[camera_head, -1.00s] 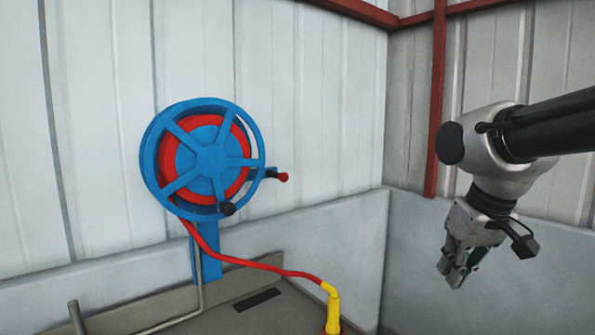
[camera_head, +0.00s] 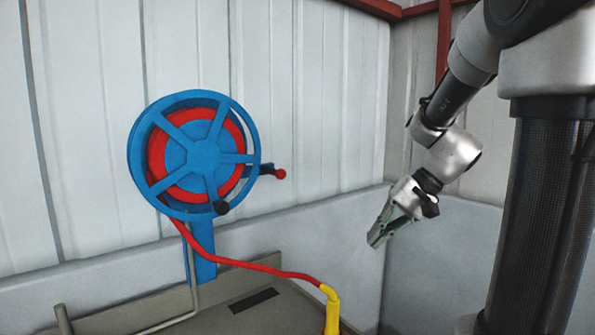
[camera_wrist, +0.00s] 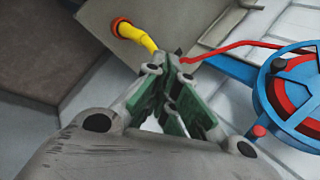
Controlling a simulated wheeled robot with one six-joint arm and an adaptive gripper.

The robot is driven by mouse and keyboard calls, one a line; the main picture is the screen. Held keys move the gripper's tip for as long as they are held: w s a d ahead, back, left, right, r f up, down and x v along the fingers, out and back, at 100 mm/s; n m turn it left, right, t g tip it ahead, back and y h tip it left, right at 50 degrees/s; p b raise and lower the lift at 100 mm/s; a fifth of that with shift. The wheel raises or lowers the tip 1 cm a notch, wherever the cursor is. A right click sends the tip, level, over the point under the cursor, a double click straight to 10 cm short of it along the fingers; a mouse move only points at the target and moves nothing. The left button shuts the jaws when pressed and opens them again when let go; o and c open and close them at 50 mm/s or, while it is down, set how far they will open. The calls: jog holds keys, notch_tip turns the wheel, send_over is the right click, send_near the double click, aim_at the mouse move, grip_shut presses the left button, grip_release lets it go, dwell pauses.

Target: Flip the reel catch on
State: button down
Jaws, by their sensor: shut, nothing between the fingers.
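The blue reel (camera_head: 197,155) with a red hose wound on it is mounted at the wall, left of centre in the head view. A short dark lever with a red knob (camera_head: 279,174) sticks out at its right side and looks like the catch. A black crank knob (camera_head: 221,207) sits on the lower rim. In the wrist view the reel (camera_wrist: 270,90) is at the right edge, with the red knob (camera_wrist: 258,131) low on it. My gripper (camera_head: 375,238) is shut and empty, right of the reel and apart from it. Its fingertips (camera_wrist: 173,62) meet in the wrist view.
A red hose (camera_head: 260,266) runs from the reel to a yellow fitting (camera_head: 331,310) on the grey surface (camera_head: 210,315) below. A bent grey pipe (camera_head: 192,270) rises beside the blue post. Free air lies between my gripper and the reel.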

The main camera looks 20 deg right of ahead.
jog(key=w+r+t+y, duration=0.6)
jog(key=w+r, duration=0.6)
jog(key=w, duration=0.4)
jog(key=shift+w+d+r+n+y, duration=0.2)
jog(key=shift+r+n+y, duration=0.1)
jog(key=shift+y, duration=0.2)
send_near(274, 172)
jog(key=shift+w+a, duration=0.9)
jog(key=shift+w, duration=1.1)
jog(key=shift+f, duration=0.3)
